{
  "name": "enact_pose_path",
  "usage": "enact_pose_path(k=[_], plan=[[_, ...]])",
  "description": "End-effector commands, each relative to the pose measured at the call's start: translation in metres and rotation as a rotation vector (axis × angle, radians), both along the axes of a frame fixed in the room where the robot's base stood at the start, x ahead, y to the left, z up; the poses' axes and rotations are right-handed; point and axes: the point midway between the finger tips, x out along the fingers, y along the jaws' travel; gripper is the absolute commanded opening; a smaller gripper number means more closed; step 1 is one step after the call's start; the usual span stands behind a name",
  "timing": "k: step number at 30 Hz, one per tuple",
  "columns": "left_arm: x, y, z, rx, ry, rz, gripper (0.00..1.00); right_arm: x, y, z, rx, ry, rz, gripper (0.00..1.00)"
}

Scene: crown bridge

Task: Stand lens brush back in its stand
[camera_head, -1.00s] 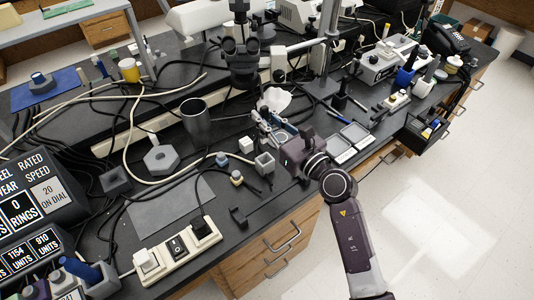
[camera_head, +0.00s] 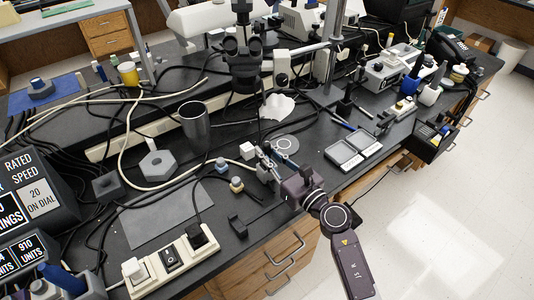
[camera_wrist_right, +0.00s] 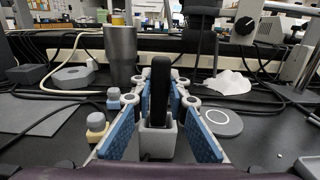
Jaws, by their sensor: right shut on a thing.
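The lens brush shows in the right wrist view as a black upright bar (camera_wrist_right: 160,82) between the blue-padded fingers of my right gripper (camera_wrist_right: 160,110). The gripper is shut on it. The grey square stand (camera_wrist_right: 171,141) is directly at the brush's lower part, between the fingers. The brush's lower end overlaps the stand's opening, and I cannot tell how deep it sits. In the head view my right gripper (camera_head: 270,160) is at the bench's front part and largely hides stand and brush. My left gripper is not in view.
A metal tumbler (camera_head: 195,124), a grey hexagonal block (camera_head: 158,165) and small capped bottles (camera_head: 236,184) stand to the left. A round disc (camera_head: 285,143) and a two-part tray (camera_head: 353,150) lie to the right. A power strip (camera_head: 172,258) is at the front left.

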Motion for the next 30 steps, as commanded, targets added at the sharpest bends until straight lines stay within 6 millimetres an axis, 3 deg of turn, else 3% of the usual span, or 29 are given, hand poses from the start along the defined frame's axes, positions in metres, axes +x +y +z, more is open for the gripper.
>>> enact_pose_path(k=[5, 6, 10, 21, 30], plan=[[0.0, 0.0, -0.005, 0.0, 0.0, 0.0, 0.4, 0.0, 0.0, -0.005, -0.001, -0.001, 0.0, 0.0], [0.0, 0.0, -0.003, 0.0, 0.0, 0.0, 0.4, 0.0, 0.0, -0.003, -0.001, -0.001, 0.0, 0.17], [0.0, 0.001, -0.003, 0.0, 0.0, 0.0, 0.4, 0.0, 0.0, -0.003, -0.001, -0.001, 0.0, 0.32], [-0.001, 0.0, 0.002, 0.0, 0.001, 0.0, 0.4, 0.0, 0.0, 0.003, 0.001, -0.001, 0.0, 0.32], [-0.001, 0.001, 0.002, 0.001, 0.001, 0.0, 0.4, -0.047, -0.035, -0.003, -0.005, 0.002, 0.0, 0.32]])
